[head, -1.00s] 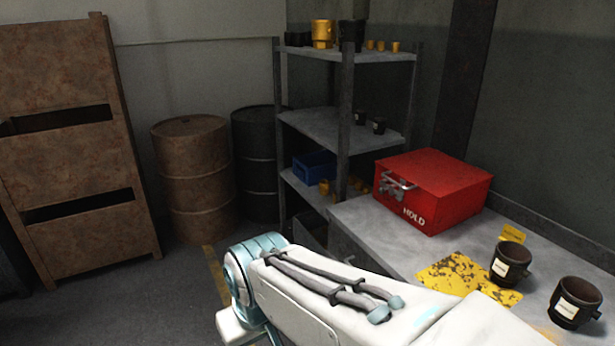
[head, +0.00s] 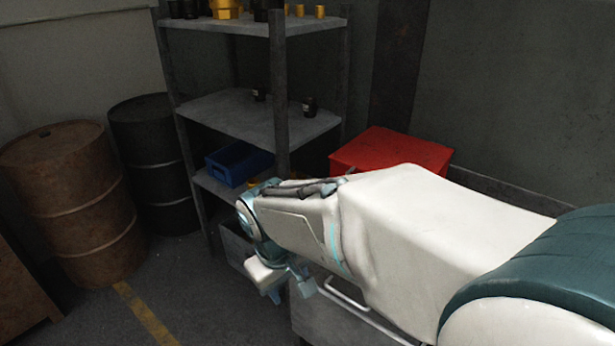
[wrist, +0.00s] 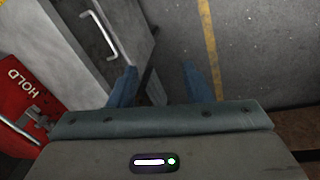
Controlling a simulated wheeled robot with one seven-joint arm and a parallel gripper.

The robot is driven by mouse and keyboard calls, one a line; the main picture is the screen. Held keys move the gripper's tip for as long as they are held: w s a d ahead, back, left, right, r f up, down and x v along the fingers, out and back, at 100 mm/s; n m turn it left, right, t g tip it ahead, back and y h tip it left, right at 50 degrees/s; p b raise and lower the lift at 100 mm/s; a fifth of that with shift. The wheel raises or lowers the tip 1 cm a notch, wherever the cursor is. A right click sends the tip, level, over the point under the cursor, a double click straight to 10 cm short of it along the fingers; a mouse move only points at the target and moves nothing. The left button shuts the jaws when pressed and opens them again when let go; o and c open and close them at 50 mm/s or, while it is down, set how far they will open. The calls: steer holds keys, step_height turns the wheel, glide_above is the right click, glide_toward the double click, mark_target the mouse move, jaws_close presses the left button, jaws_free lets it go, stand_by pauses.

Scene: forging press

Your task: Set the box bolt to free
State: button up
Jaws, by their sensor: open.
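The red box (head: 392,148) stands on the grey bench, and my arm covers its front in the head view. In the wrist view the red box (wrist: 18,92), with HOLD in white letters, is at the left edge. Its metal bolt (wrist: 38,120) shows beside the lettering, partly hidden by my gripper body; its exact position cannot be told. My gripper (wrist: 160,82) is open and empty, its two blue fingers apart over the bench front and floor, to the right of the box. In the head view my gripper (head: 290,284) hangs low, left of the box.
The bench has a front handle (wrist: 104,36) near my fingers. A grey shelf rack (head: 245,116) with cups and a blue bin (head: 238,166) stands behind. A rusty drum (head: 75,200) and a black drum (head: 155,160) stand left. Floor with a yellow line (head: 145,315) is open.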

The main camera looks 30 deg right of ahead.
steer(key=w+d+f+n+g+h+p, duration=0.45)
steer(key=w+d+n+h, duration=0.4)
steer(key=d, duration=0.45)
steer(key=w+d+f+n+t+h+p, duration=0.25)
steer(key=w+n+t+h, duration=0.5)
steer(key=w, duration=0.55)
steer(key=shift+n+g, duration=0.3)
steer(key=shift+n, duration=0.1)
steer(key=w+d+p, duration=0.1)
steer(key=d, duration=0.3)
steer(key=w+d, duration=0.1)
steer(key=d, duration=0.4)
steer(key=w+d+p, duration=0.1)
steer(key=d, duration=0.4)
steer(key=shift+f+p, duration=0.2)
steer(key=shift+p, duration=0.1)
steer(key=shift+c, duration=0.4)
